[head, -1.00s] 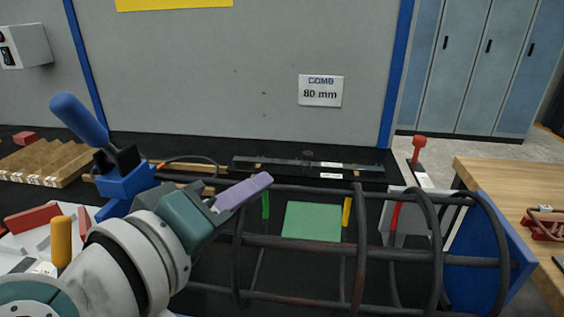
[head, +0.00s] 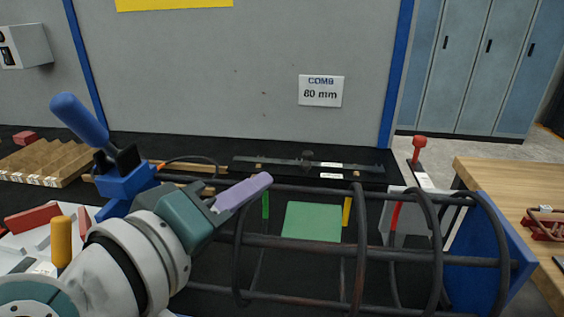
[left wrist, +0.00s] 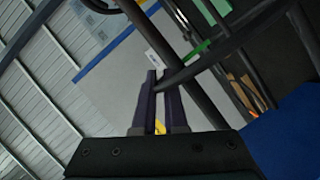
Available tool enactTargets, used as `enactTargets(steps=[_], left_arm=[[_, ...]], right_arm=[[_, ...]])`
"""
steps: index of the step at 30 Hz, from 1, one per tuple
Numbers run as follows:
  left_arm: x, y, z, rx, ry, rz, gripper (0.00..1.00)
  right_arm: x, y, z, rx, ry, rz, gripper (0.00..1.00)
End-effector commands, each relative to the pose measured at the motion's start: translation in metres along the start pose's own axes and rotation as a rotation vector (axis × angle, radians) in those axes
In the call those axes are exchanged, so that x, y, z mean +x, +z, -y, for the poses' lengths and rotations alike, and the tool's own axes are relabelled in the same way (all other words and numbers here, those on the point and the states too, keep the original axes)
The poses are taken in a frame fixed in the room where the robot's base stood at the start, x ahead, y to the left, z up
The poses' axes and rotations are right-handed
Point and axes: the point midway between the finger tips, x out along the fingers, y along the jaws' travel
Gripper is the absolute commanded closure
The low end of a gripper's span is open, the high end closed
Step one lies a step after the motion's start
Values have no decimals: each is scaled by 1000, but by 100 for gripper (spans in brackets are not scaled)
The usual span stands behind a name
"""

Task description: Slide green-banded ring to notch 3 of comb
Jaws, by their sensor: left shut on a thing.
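The green-banded ring (head: 237,250) is the leftmost dark ring of the rebar cage. Its green band (head: 265,205) shows on the far side, and in the left wrist view (left wrist: 197,50) close to the fingers. My left gripper (head: 262,181), with purple fingers, is at the top of this ring. In the left wrist view its fingers (left wrist: 158,85) are close together around a dark rod. The exact contact is hard to see. The comb (head: 290,163), a long dark bar, lies behind the cage; its notches are too small to tell apart. My right gripper is not in view.
Rings with a yellow band (head: 347,211) and a red band (head: 396,215) stand further right along the long bars. A blue end plate (head: 490,250) closes the right end. A blue-handled tool (head: 80,120) stands at the left, near a wooden compartment tray (head: 45,160).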

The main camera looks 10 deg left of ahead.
Motion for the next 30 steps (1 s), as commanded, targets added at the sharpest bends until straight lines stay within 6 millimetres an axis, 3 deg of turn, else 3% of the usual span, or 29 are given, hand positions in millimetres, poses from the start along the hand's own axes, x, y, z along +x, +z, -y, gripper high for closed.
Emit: enactTargets(steps=[8,15,16,18,26,30], left_arm=[[0,1,-3,0,-2,4,100],[1,3,-1,-1,0,3,100],[1,3,-1,-1,0,3,87],[1,3,-2,-1,0,3,79],[0,3,-2,0,0,1,78],[-11,3,-1,1,-2,2,78]], right_arm=[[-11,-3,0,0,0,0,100],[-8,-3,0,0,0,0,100],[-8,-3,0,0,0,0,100],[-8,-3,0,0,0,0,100],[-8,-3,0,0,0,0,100],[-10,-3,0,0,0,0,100]])
